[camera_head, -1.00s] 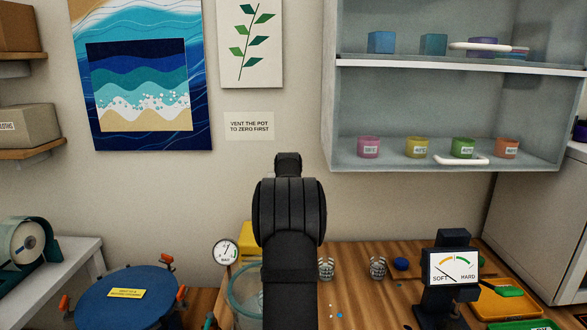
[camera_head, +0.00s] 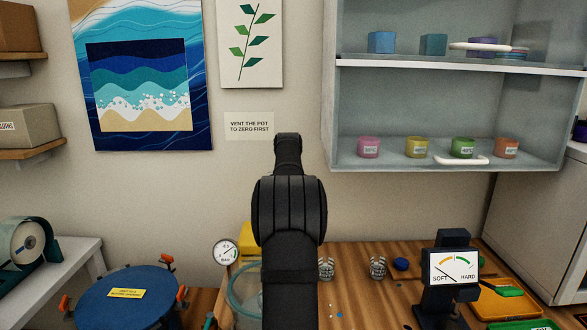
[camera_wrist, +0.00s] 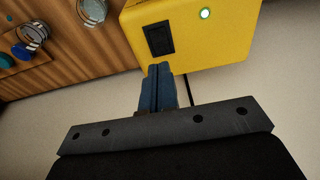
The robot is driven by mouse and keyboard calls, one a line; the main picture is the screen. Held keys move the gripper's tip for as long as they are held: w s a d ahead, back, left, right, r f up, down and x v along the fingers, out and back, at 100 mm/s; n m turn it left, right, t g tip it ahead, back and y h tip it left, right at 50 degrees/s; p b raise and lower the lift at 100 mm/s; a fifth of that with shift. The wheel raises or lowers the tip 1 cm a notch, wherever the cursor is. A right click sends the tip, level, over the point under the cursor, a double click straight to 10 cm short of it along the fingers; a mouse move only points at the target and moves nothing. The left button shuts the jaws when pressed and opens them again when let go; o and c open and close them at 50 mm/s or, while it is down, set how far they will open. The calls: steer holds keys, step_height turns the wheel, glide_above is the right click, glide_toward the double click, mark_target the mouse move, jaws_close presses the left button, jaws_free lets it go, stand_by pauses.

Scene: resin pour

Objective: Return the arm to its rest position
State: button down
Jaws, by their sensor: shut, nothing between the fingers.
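My gripper (camera_wrist: 158,72) shows in the wrist view with its two blue fingers shut together and nothing between them. Its tips appear in front of a yellow box (camera_wrist: 225,35) with a black switch and a lit green lamp; I cannot tell the gap between them. In the head view my black arm stands upright in the middle and hides my gripper. The yellow box (camera_head: 249,238) shows only partly there, behind the arm.
A blue-lidded pot (camera_head: 110,305) with orange clamps stands at lower left. A gauge (camera_head: 226,253), a clear container (camera_head: 240,300), metal cups (camera_head: 378,267) and a hardness meter (camera_head: 453,268) stand on the wooden bench. A shelf cabinet (camera_head: 450,65) hangs at upper right.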

steer(key=s+r+t, duration=0.3)
steer(key=s+r, duration=0.8)
steer(key=r, duration=0.1)
steer(key=shift+r+t, duration=0.15)
steer(key=shift+t, duration=0.15)
steer(key=c, duration=1.3)
jaws_free()
steer(key=o, duration=1.1)
steer(key=s, duration=0.2)
steer(key=s+a+g, duration=0.1)
steer(key=s, duration=0.1)
steer(key=s+a+g, duration=0.1)
steer(key=s, duration=0.1)
steer(key=shift+a, duration=0.2)
steer(key=shift+o, duration=1)
steer(key=s+a+g, duration=0.2)
steer(key=s+g, duration=0.1)
steer(key=s, duration=0.6)
steer(key=shift+r, duration=0.25)
step_height(320, 180, down, 10)
steer(key=shift+r, duration=0.1)
